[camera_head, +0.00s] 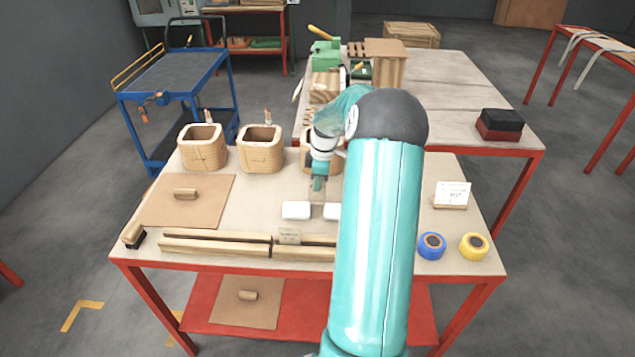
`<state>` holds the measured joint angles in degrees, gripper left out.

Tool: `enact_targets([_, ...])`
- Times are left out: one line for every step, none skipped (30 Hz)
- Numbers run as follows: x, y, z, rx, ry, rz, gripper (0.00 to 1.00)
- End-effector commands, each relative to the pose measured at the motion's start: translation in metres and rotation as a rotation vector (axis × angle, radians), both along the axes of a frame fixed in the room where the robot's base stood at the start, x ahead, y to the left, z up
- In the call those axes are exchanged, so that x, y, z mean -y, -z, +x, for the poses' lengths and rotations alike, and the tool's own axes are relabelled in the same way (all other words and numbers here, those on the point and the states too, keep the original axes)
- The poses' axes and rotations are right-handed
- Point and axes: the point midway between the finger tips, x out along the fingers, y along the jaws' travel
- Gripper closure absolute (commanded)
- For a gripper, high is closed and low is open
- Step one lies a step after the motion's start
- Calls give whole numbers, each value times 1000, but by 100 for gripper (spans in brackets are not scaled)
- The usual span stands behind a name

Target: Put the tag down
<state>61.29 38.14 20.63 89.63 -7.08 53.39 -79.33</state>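My gripper (318,188) points down over the middle of the near table, just behind two small white blocks. It is small here, and I cannot tell whether its fingers are open, shut or holding a tag. A small light tag-like card (289,236) rests by the wooden bars near the table's front. The white blocks are a left one (296,210) and a right one (332,211), partly behind my arm.
Wooden bars (215,244) lie along the table's front. A brown board (187,202) lies at left. A white card on a stand (452,194), a blue roll (431,246) and a yellow roll (473,246) are at right. My arm hides the table's right middle.

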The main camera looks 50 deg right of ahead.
Motion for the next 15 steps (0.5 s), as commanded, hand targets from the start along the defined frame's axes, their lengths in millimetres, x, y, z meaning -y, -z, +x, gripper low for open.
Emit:
enact_targets([0, 1, 0, -1, 0, 1, 100])
enact_targets([0, 2, 0, -1, 0, 1, 100])
enact_targets([0, 3, 0, -1, 0, 1, 100])
enact_targets([0, 4, 0, -1, 0, 1, 100])
enact_targets([0, 4, 0, -1, 0, 1, 100])
enact_targets([0, 5, 0, -1, 0, 1, 100])
enact_targets([0, 6, 0, -1, 0, 1, 100])
enact_targets([0, 7, 0, -1, 0, 1, 100])
enact_targets([0, 8, 0, -1, 0, 1, 100])
enact_targets([0, 9, 0, -1, 0, 1, 100])
enact_targets([0, 10, 0, -1, 0, 1, 100])
enact_targets([0, 11, 0, -1, 0, 1, 100])
enact_targets([0, 12, 0, 0, -1, 0, 100])
enact_targets([0, 12, 0, 0, -1, 0, 100])
enact_targets([0, 12, 0, 0, 0, 0, 100])
